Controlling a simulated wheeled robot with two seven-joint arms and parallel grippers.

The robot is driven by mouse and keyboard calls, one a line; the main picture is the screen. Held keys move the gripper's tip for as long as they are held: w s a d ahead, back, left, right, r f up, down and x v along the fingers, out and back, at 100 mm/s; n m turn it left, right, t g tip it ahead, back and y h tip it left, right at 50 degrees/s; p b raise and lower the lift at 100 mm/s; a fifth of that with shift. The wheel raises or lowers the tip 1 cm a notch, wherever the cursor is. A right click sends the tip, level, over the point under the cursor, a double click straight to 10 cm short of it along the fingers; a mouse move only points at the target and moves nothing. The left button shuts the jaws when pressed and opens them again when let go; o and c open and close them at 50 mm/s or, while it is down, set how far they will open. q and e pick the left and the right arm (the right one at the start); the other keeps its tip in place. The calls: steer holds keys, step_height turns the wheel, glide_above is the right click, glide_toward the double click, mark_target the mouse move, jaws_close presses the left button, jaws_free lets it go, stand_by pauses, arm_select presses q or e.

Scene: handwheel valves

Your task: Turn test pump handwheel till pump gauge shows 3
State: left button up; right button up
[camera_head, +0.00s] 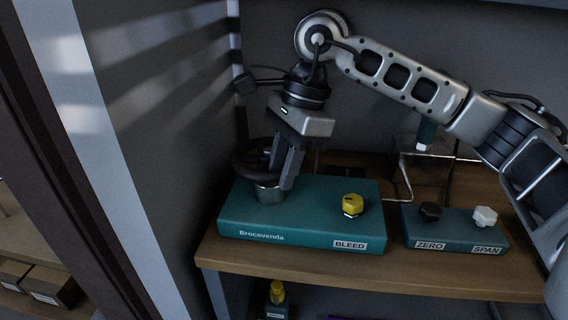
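The black handwheel (246,158) sits on a metal stem (268,193) at the left of the teal Brocavenda box (300,222). My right gripper (281,178) points down at the wheel's right side, its fingers at or touching the rim. The fingers hide part of the wheel, and I cannot tell whether they are closed on it. I cannot make out a pump gauge face or reading. My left gripper is not in view.
A yellow knob (352,204) stands near the BLEED label. A smaller teal box (455,237) to the right has a black ZERO knob (430,212) and a white SPAN knob (484,216). Both boxes sit on a wooden shelf (370,275). A grey wall (170,110) stands close on the left.

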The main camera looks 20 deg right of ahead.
steer(key=shift+w+a+r, duration=0.1)
steer(key=shift+w+a, duration=0.05)
steer(key=shift+w, duration=0.15)
